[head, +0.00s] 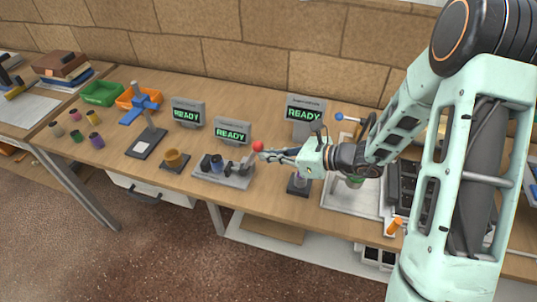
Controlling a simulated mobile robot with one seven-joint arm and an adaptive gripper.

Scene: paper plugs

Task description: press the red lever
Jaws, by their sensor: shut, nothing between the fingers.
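The red lever's round knob (258,146) stands up at the right end of a grey device base (222,180) on the wooden bench. Its short stem runs down to the base. My gripper (268,154) is shut and empty, pointing left, with its fingertips right beside the red knob. I cannot tell whether they touch it. A second lever with a blue knob (339,116) stands farther right, behind my arm.
Several display screens reading READY stand behind, one at the middle (233,131). A blue clamp stand (140,107), small coloured cylinders, a green tray (102,93) and an orange tray (130,100) are at left. A sink-like tray (340,197) lies right.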

